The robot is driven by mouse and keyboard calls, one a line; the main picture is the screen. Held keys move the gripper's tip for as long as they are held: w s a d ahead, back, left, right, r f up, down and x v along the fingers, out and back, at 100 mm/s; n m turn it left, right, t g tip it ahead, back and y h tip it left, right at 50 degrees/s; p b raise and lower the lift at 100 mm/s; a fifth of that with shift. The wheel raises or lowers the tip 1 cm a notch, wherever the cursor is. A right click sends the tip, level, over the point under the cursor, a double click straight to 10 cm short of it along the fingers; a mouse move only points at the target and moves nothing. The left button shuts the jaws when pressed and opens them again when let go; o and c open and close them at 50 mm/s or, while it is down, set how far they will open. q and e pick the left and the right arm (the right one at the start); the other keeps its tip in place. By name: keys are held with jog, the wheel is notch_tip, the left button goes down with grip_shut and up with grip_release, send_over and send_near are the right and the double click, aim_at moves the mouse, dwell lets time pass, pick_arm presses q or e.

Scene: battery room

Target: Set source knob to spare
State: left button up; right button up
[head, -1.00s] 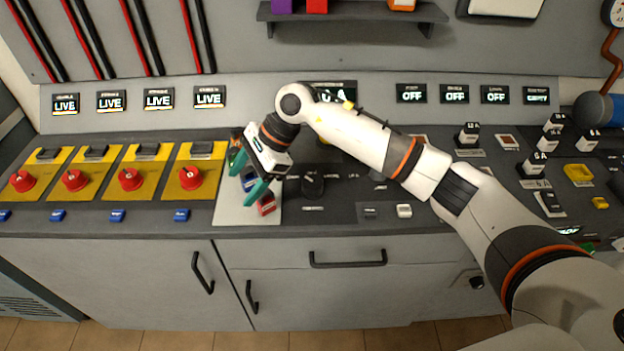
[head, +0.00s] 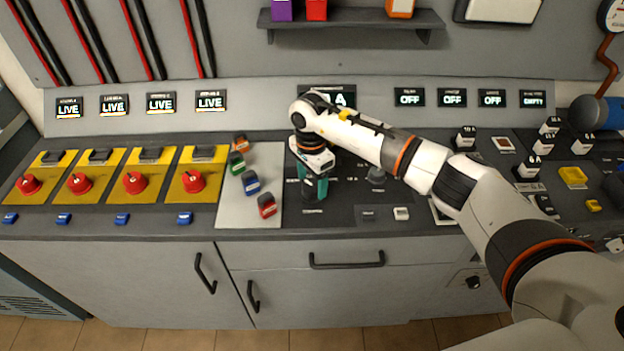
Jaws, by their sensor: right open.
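My right gripper (head: 315,186) has teal fingers pointing down over the dark control panel (head: 345,215). It is open and sits at a black rotary knob (head: 309,192) on the panel's left part, which appears to be the source knob. The fingers and wrist hide most of the knob, so I cannot tell its pointer position or whether the fingers touch it. The small labels around it are too blurred to read. A second black knob (head: 377,176) stands to the right, partly behind my forearm. My left gripper is out of view.
Left of the knob a pale plate (head: 235,212) carries several coloured clips. Further left are yellow plates with red knobs (head: 134,183) under LIVE displays. A partly hidden display (head: 342,99) is behind my arm.

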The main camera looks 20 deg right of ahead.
jog(key=shift+f, duration=0.9)
jog(key=shift+c, duration=0.5)
jog(key=c, duration=0.9)
